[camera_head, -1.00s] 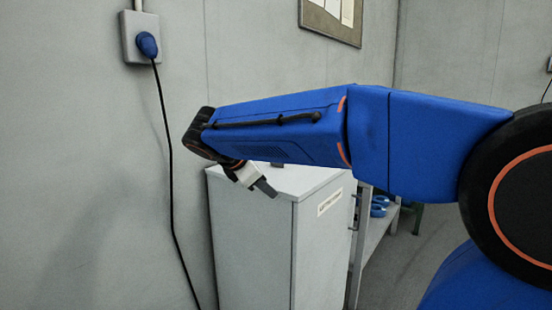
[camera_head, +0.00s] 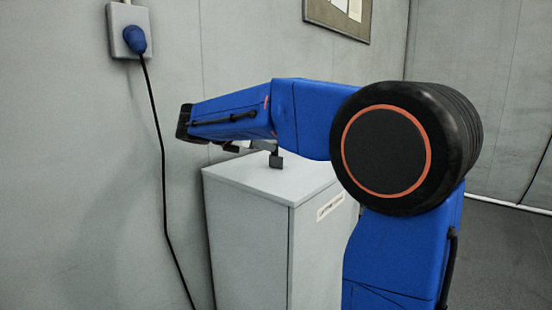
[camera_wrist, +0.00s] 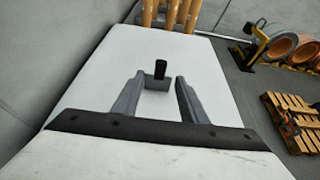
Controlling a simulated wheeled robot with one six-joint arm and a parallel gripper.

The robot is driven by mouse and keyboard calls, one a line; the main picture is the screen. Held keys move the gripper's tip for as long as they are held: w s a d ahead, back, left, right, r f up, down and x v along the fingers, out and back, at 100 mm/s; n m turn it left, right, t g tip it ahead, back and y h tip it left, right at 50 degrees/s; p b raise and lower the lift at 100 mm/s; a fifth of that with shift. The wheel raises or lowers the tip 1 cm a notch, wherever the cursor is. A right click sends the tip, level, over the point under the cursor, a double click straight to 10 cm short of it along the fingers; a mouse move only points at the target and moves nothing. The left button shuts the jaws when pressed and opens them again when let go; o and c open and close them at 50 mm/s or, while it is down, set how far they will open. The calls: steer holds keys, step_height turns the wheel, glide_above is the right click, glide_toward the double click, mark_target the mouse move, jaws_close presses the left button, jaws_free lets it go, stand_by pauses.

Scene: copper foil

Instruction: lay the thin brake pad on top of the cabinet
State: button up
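The cabinet (camera_head: 245,240) is pale grey with a flat top, which also shows in the wrist view (camera_wrist: 95,85). A small dark piece (camera_head: 276,161), probably the thin brake pad, stands upright on the cabinet top. In the wrist view this dark piece (camera_wrist: 160,68) has a grey patch at its foot; I cannot tell if that is part of it. My gripper (camera_wrist: 160,77) is open, its two grey fingers well apart, with the dark piece between or just beyond the tips. I see gaps on both sides. In the head view my gripper is partly hidden by my arm.
A wall with a socket and blue plug (camera_head: 136,39) stands behind and left, its black cable hanging beside the cabinet. In the wrist view, orange posts (camera_wrist: 170,14) stand past the cabinet's far edge, and a wooden pallet (camera_wrist: 292,118) lies on the floor at right.

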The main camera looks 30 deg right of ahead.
mark_target(275, 161)
steer(key=x, duration=1.2)
jaws_close()
